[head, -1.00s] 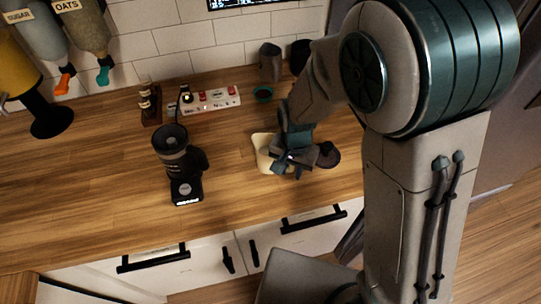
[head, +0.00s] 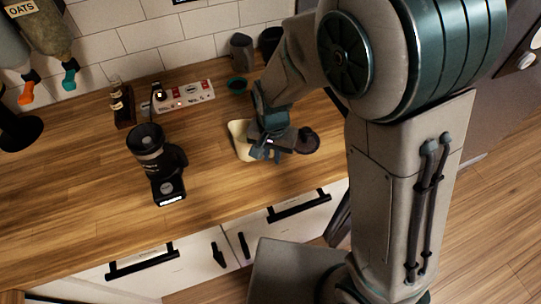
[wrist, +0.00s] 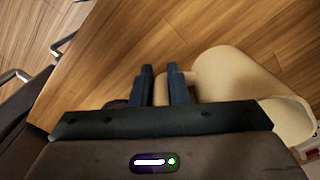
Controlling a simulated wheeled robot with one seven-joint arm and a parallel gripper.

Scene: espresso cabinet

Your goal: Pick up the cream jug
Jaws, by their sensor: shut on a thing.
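The cream jug (head: 239,146) is on or just above the wooden counter, partly hidden behind my gripper in the head view. In the wrist view the pale, smooth jug (wrist: 238,82) is to the right of the fingers and runs past the lower right. My gripper (wrist: 166,85) has its two dark fingers on either side of the jug's short handle, shut on it. In the head view my gripper (head: 265,148) is at the jug's right side. I cannot tell whether the jug's base touches the counter.
A dark round thing (head: 308,140) is just right of my gripper. A black grinder (head: 157,165) stands to the left. The counter's left front is clear.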

